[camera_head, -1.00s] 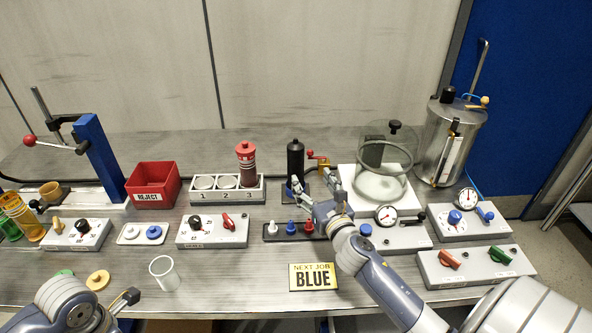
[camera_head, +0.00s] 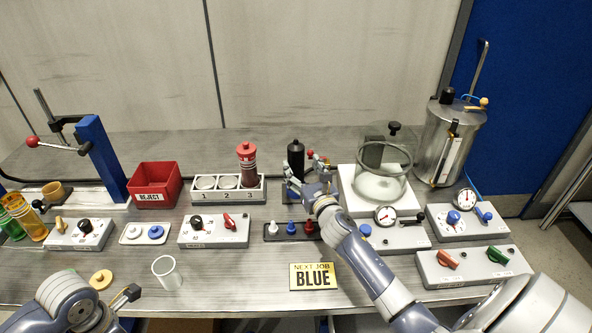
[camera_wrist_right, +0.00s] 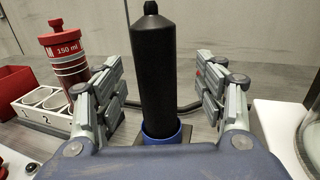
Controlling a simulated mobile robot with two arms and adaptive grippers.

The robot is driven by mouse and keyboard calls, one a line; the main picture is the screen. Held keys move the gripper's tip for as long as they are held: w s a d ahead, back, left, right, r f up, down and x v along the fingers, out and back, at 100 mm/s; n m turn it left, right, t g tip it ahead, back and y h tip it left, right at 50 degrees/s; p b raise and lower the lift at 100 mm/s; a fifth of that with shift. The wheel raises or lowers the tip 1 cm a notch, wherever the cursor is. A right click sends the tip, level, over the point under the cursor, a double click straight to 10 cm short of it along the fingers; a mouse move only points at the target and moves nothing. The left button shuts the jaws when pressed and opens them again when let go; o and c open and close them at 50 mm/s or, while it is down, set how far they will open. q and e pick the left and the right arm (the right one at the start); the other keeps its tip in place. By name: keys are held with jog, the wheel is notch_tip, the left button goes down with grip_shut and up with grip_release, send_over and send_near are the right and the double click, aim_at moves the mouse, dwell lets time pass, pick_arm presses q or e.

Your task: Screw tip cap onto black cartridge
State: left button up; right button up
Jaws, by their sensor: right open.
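The black cartridge (camera_head: 296,157) stands upright at the back middle of the bench. In the right wrist view the black cartridge (camera_wrist_right: 153,75) sits in a blue ring (camera_wrist_right: 165,138), with a small black tip on top. My right gripper (camera_head: 307,172) is open. In the wrist view its fingers (camera_wrist_right: 158,85) stand on either side of the cartridge, with a gap on each side. White, blue and dark red tip caps (camera_head: 291,227) stand on a small dark tray in front. My left gripper (camera_head: 130,294) is low at the front left; its jaws are unclear.
A rack (camera_head: 215,190) numbered 1 to 3 holds a red cartridge (camera_head: 247,165) at the left. A glass vacuum chamber (camera_head: 384,170) stands close on the right. A yellow sign (camera_head: 313,276) reads "NEXT JOB BLUE". A clear cup (camera_head: 167,273) stands at the front.

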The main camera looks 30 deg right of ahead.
aim_at(299, 166)
jog(key=shift+a+p+x, duration=0.15)
jog(key=shift+x, duration=1)
jog(key=shift+a+p+x, duration=0.1)
jog(key=shift+p+x, duration=0.05)
jog(key=shift+x, duration=0.95)
jog(key=shift+f, duration=0.2)
jog(key=shift+r, duration=0.1)
jog(key=c, duration=1.4)
